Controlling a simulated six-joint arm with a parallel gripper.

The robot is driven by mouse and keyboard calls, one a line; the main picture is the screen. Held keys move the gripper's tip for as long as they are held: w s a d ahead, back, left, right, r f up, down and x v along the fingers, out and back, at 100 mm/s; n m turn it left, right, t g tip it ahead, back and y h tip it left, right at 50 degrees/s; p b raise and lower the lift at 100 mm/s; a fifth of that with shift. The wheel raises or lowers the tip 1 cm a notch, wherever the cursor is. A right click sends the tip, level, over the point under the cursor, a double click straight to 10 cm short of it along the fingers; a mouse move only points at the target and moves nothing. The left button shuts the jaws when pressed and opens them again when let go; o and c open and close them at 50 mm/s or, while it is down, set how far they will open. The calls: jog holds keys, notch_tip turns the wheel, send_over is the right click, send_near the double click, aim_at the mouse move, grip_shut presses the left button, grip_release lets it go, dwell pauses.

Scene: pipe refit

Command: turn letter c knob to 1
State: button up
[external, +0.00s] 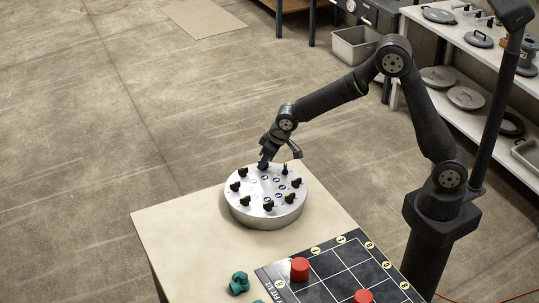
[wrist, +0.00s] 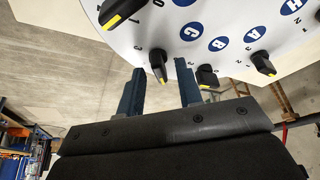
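A round metallic disc (external: 262,214) stands on the table with several black knobs around its top. In the wrist view the disc's white face (wrist: 150,38) carries blue letter badges. The knob (wrist: 157,62) beside the badge that looks like C (wrist: 191,32) is black with a yellow mark at its outer end. My gripper (wrist: 160,67) is open, with one blue finger on each side of this knob and gaps visible. In the external view my gripper (external: 264,164) points down at the disc's far edge and hides that knob. The number it points to is unclear.
Neighbouring knobs (wrist: 207,77) and (wrist: 118,14) sit close on both sides. On the table (external: 185,225) are a black grid board (external: 322,268) with red cylinders (external: 300,268) and teal fittings (external: 239,283). Shelves with parts stand at the right.

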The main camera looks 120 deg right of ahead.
grip_shut()
jog(key=shift+m+g, duration=0.3)
jog(key=shift+m, duration=0.7)
jog(key=shift+h, duration=0.3)
grip_release()
